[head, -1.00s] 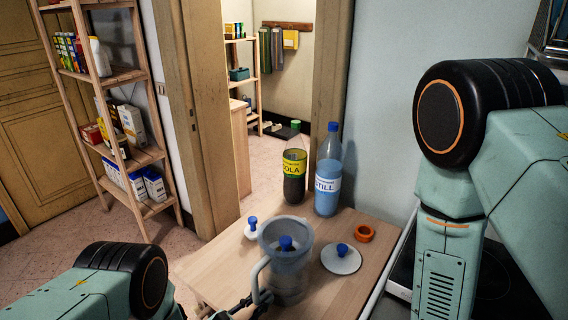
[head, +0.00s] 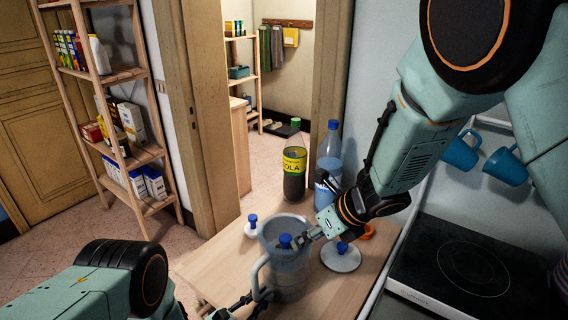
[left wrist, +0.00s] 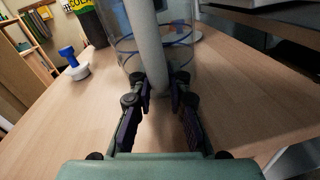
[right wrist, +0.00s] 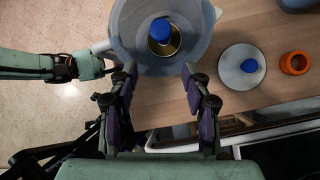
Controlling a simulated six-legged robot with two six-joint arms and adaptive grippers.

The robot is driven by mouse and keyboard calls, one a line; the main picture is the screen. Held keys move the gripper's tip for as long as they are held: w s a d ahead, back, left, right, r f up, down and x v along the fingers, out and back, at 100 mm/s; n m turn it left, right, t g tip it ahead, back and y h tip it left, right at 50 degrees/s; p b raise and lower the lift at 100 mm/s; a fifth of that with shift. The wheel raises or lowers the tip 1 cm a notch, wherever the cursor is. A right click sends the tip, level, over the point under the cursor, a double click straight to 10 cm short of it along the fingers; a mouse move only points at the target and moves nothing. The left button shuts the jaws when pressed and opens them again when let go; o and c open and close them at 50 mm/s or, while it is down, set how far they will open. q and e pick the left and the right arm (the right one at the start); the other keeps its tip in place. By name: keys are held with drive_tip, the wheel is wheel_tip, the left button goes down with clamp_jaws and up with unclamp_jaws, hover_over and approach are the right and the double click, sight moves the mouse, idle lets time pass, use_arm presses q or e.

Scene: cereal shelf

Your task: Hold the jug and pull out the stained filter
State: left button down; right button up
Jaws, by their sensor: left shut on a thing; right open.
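The clear jug (head: 291,284) stands upright on the wooden table, and its pale handle (left wrist: 146,48) fills the middle of the left wrist view. My left gripper (left wrist: 160,92) is shut on the handle. The filter's blue knob (right wrist: 160,31) shows inside the jug mouth, with a brownish-gold surface around it. The rest of the filter is hard to make out through the jug wall. My right gripper (right wrist: 157,76) is open and empty. It is at the jug's rim, pointing toward the knob from the right in the head view (head: 308,237).
A white lid with a blue knob (right wrist: 236,72) and an orange ring (right wrist: 296,63) lie right of the jug. A smaller blue-knobbed white piece (head: 251,229) lies behind left. Cola (head: 294,174) and still-water (head: 328,152) bottles stand behind. A black hob (head: 465,265) is at right.

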sight(288, 238)
drive_tip(key=r+n, duration=0.1)
drive_tip(key=w+n, duration=0.1)
drive_tip(key=shift+w+a+r+n, duration=0.15)
drive_tip(key=shift+a+r+n, duration=0.15)
drive_tip(key=shift+a+r, duration=0.1)
drive_tip(key=shift+x, duration=4.5)
drive_tip(key=shift+w, duration=0.1)
clamp_jaws()
